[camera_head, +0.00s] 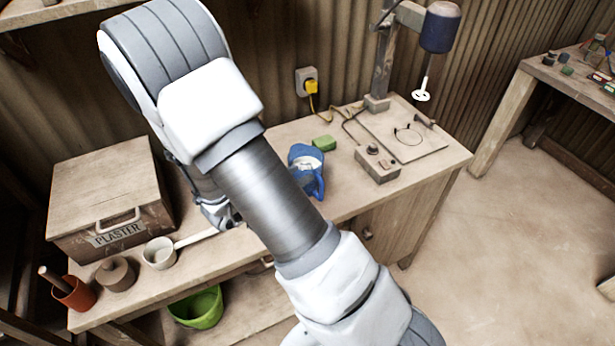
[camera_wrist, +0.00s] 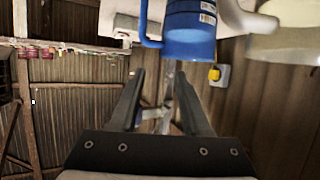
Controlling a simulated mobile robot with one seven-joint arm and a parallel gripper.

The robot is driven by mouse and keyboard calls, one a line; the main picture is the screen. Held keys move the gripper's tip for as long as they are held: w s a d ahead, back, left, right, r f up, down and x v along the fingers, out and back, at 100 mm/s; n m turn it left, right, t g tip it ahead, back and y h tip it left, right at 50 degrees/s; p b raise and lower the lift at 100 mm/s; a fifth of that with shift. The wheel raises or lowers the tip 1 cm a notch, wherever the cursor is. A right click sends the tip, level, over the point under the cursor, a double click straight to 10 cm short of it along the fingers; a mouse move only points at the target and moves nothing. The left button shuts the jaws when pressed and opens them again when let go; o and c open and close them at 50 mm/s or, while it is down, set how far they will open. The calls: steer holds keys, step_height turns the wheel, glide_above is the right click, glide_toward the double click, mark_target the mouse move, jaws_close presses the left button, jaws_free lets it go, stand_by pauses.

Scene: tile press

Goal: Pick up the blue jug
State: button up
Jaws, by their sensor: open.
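The blue jug (camera_head: 308,172) stands upright on the workbench (camera_head: 345,200), just right of my arm, which hides part of its left side. In the wrist view the jug (camera_wrist: 188,38) shows upside down at the top, with a pale label and its handle on the left. My gripper (camera_wrist: 160,76) is open and empty, its two dark fingers apart. The fingertips appear just below the jug in that view, with no visible contact. In the head view my gripper is mostly hidden behind my arm, left of the jug.
A green block (camera_head: 324,143) lies behind the jug, and a small control box (camera_head: 378,164) stands to its right. A cream ladle (camera_head: 160,253), a plaster box (camera_head: 108,195) and a terracotta pot (camera_head: 75,293) are at left. A drill-like stand (camera_head: 383,62) rises at the back right.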

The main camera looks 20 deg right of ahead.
mark_target(321, 165)
steer(key=shift+f+x, duration=0.15)
steer(key=shift+x, duration=2.35)
steer(key=shift+f+x, duration=0.1)
steer(key=shift+x, duration=2.35)
steer(key=shift+a, duration=0.2)
jaws_close()
